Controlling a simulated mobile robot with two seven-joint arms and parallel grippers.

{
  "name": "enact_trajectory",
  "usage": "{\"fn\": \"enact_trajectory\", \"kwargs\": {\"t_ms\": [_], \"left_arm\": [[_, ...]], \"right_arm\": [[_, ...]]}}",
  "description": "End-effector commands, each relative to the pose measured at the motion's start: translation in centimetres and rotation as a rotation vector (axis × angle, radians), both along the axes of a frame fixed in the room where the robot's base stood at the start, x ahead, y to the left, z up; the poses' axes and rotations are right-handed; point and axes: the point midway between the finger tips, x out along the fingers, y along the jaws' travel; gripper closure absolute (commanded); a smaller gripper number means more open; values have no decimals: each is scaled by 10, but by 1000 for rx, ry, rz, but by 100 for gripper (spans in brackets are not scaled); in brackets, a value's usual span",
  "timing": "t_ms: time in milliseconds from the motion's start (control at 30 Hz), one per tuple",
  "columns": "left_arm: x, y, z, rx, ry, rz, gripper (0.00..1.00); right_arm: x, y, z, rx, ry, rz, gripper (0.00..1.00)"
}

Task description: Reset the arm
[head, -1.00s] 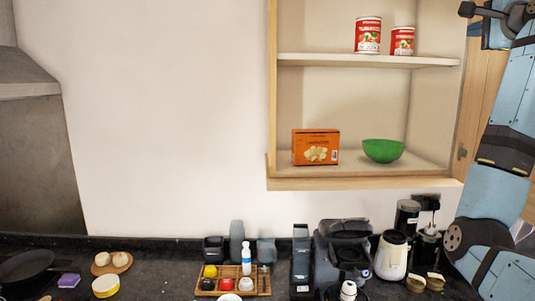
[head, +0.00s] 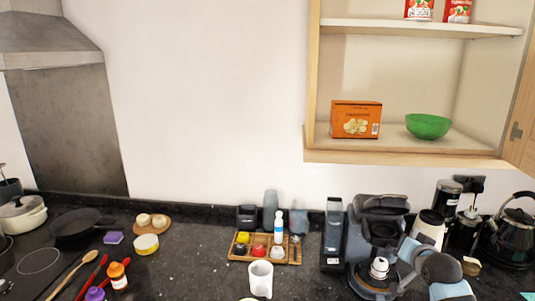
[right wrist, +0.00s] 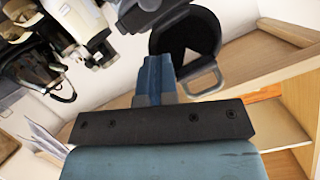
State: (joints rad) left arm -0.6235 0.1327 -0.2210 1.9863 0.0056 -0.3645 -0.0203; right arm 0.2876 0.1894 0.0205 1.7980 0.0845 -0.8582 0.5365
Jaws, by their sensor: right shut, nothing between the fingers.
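My right arm (head: 442,275) shows at the bottom right of the head view, in front of the coffee machine (head: 375,225). Its fingertips cannot be made out there. In the right wrist view my right gripper (right wrist: 155,75) has its blue fingers together with nothing held. Behind the fingers in that view is a dark appliance with a looped handle (right wrist: 190,45). My left gripper is not in view.
The open wall cupboard (head: 400,157) holds an orange box (head: 356,120), a green bowl (head: 428,126) and red cans (head: 457,10). A kettle (head: 512,235) stands at the right. A white cup (head: 260,278) stands before the wooden tray (head: 292,258). The counter's left-middle has bare room.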

Motion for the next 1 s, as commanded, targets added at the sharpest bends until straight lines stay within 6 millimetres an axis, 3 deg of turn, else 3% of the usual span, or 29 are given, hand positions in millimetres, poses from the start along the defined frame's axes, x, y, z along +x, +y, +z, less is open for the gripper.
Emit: {"fn": "enact_trajectory", "kwargs": {"t_ms": [33,200,300,433,600,700,800,1000], "left_arm": [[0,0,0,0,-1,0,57],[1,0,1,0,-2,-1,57],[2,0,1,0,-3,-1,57],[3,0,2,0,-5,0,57],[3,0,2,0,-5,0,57],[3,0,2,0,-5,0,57],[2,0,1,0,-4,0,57],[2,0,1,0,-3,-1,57]], "right_arm": [[-21,13,-37,-40,33,35,100],[-97,57,-135,-175,101,166,100],[-151,83,-183,-239,135,247,100],[-229,116,-233,-311,170,352,100],[-316,150,-268,-367,195,459,100],[-349,163,-276,-386,198,496,100],[-366,169,-280,-396,200,517,100],[-371,171,-280,-400,200,522,100]]}}
